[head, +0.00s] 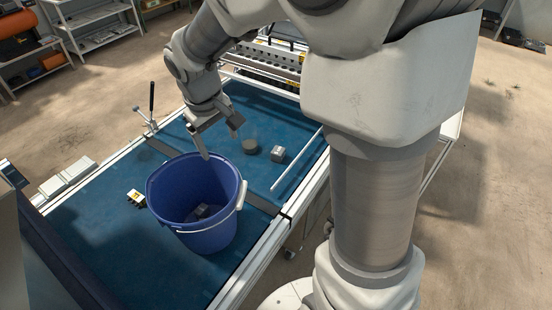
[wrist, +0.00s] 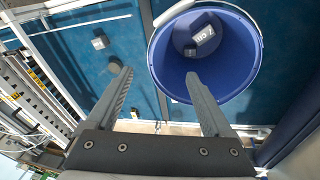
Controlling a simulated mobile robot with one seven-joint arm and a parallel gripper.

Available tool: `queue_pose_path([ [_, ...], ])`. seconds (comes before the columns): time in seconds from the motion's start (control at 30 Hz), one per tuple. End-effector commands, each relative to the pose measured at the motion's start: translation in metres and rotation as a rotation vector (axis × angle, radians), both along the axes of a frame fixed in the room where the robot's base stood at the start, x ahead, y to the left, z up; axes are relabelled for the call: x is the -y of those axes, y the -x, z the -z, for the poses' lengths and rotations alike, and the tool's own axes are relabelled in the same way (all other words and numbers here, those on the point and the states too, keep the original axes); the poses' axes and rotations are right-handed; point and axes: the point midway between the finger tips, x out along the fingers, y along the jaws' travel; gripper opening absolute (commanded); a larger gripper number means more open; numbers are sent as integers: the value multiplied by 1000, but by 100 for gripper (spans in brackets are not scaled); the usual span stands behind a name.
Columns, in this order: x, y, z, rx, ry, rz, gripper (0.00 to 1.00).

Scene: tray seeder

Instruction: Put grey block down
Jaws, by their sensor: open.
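My gripper (head: 222,141) is open with nothing between its fingers; the wrist view also shows it open and empty (wrist: 160,74). It hangs by the far rim of a blue bucket (head: 163,192), and one finger overlaps that rim in the picture. A grey block with dark markings (wrist: 204,35) lies at the bottom of the bucket (wrist: 243,75), with a darker piece (wrist: 190,51) beside it. In the head view the contents (head: 203,212) are partly shadowed. Another grey block (head: 278,153) lies on the blue belt, right of the gripper.
A dark round piece (head: 250,147) lies on the blue belt (head: 95,235) left of the loose block. A small yellow-marked box (head: 136,197) sits left of the bucket. Seeder machinery (head: 268,66) stands behind.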

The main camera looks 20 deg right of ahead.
Motion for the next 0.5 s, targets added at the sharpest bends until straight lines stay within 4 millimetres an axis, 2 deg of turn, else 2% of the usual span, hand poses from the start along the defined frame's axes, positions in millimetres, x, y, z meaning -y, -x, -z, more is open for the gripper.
queue_pose_path([
  [0.03,7,12,-17,27,-2,25,86],
  [0.2,26,54,-57,96,-25,106,86],
  [0.33,37,90,-79,148,-55,165,86],
  [0.5,49,136,-97,217,-112,240,86],
])
